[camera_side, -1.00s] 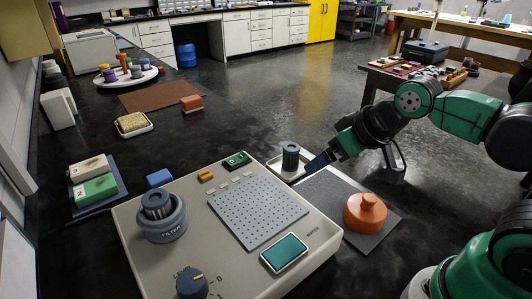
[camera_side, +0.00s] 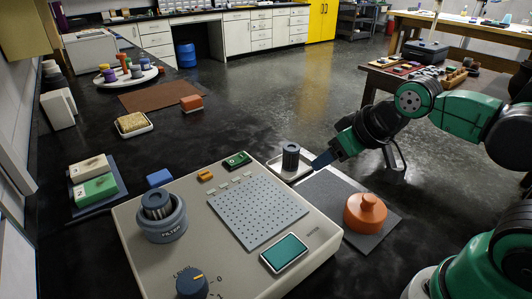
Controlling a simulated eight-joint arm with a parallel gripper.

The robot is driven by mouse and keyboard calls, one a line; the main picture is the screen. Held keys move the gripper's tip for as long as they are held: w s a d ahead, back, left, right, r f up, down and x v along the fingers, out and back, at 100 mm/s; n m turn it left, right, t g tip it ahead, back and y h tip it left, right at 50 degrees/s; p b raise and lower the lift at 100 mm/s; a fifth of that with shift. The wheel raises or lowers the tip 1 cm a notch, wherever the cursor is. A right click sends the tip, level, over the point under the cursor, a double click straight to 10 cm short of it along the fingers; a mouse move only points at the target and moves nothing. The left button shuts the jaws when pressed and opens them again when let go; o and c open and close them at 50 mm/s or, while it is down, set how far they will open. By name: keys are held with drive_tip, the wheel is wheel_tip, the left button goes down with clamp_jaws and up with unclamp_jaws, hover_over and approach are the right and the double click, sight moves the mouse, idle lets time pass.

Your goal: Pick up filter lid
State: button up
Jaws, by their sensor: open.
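An orange lid with a knob on top (camera_side: 366,214), likely the filter lid, sits upright on a grey mat (camera_side: 329,192) to the right of the beige device. The filter housing (camera_side: 162,220), marked FILTER, is at the device's left with a grey cylinder standing in its open top. My gripper (camera_side: 320,161) is open, above and left of the orange lid in the picture and apart from it. Its fingers appear close to a small white tray (camera_side: 281,172) that holds a dark ribbed cylinder (camera_side: 291,156). The gap between the fingers is hard to see.
The beige device has a perforated plate (camera_side: 257,210), a teal screen (camera_side: 285,253) and a dark dial (camera_side: 191,282). The mat around the orange lid is clear.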

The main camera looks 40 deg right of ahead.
drive_tip(key=g, duration=0.3)
hover_over(372, 197)
drive_tip(key=w+a, duration=0.2)
drive_tip(key=w, duration=0.1)
wheel_tip(372, 197, down, 2)
drive_tip(key=shift+d+f+m, duration=0.1)
drive_tip(key=shift+f+m, duration=0.1)
drive_tip(key=shift+m, duration=0.1)
drive_tip(key=s+d+g+y, duration=0.1)
drive_tip(key=s+d+f+g+y, duration=0.1)
drive_tip(key=s+d, duration=0.1)
drive_tip(key=shift+s+d+y, duration=0.15)
drive_tip(key=shift+y, duration=0.25)
drive_tip(key=shift+s+d+f+y, duration=0.1)
drive_tip(key=shift+s+d+y, duration=0.1)
drive_tip(key=shift+y, duration=0.1)
drive_tip(key=shift+s+f+g, duration=0.1)
drive_tip(key=shift+g, duration=0.2)
drive_tip(key=shift+x, duration=2.7)
drive_tip(key=shift+a, duration=0.1)
clamp_jaws()
